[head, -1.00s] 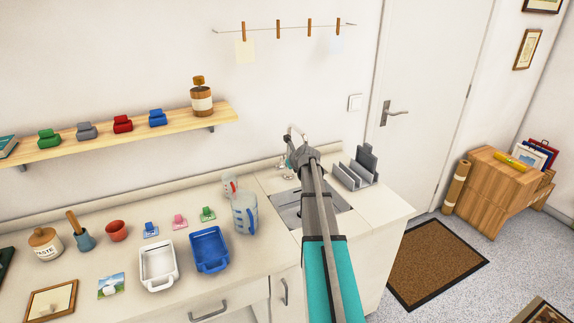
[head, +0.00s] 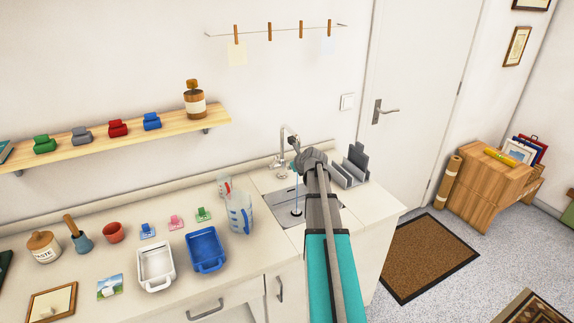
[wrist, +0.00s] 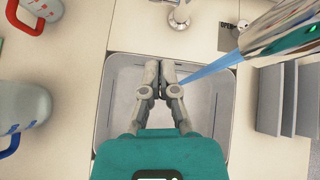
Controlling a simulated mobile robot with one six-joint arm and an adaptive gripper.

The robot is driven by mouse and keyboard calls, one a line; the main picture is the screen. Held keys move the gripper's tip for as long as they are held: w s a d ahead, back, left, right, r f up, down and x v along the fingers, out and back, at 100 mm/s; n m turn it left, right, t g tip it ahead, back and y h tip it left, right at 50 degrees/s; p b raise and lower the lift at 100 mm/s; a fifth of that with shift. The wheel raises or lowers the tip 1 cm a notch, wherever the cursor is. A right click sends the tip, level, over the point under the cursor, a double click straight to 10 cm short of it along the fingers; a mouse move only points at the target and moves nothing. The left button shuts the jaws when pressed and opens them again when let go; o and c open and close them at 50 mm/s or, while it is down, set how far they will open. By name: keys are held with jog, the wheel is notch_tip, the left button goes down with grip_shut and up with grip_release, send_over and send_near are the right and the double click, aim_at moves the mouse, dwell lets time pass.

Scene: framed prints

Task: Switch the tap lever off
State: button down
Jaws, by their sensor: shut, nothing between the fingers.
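The chrome tap (head: 283,148) stands at the back of the sink (head: 276,198). Its base shows at the top of the wrist view (wrist: 180,14), and its spout (wrist: 290,25) looms large at upper right. A blue water stream (wrist: 212,72) runs from the spout; it also shows above the drain in the head view (head: 296,197). I cannot clearly make out the lever. My gripper (wrist: 167,68) is shut and empty, over the sink, in front of the tap base and left of the spout. Its fingertips are hidden in the head view.
A clear measuring jug (head: 240,213) stands left of the sink, and a grey rack (head: 352,168) stands right of it. A small label reading OPEN (wrist: 227,32) lies behind the sink. White and blue trays (head: 207,250) sit on the counter further left.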

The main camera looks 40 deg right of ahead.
aim_at(275, 159)
jog(key=shift+p+v, duration=0.75)
jog(key=shift+v, duration=0.75)
jog(key=c, duration=1.4)
grip_release()
jog(key=shift+w+r, duration=0.1)
jog(key=c, duration=0.7)
grip_release()
jog(key=shift+a+f+b, duration=0.1)
jog(key=shift+f+b, duration=0.15)
jog(key=shift+b, duration=0.25)
jog(key=shift+o, duration=0.3)
jog(key=shift+w+f+t+b, duration=0.1)
jog(key=shift+f+t+b, duration=0.2)
jog(key=shift+b, duration=0.1)
jog(key=shift+s+d+f+n+t+y+b, duration=0.15)
jog(key=shift+f+t+b, duration=0.4)
jog(key=shift+t+b, duration=1.2)
jog(key=shift+s+f+n+t+y+b, duration=0.15)
jog(key=shift+f+t+b, duration=0.45)
jog(key=shift+b, duration=2.35)
jog(key=shift+s+d+f+t+y+b, duration=0.15)
jog(key=shift+f+t+b, duration=0.35)
jog(key=shift+t+b, duration=1.25)
jog(key=shift+w+r+g+b, duration=0.1)
jog(key=shift+g+b, duration=0.45)
jog(key=shift+g, duration=0.05)
jog(key=w, duration=1.3)
jog(key=shift+w+a, duration=0.1)
jog(key=shift+w, duration=0.25)
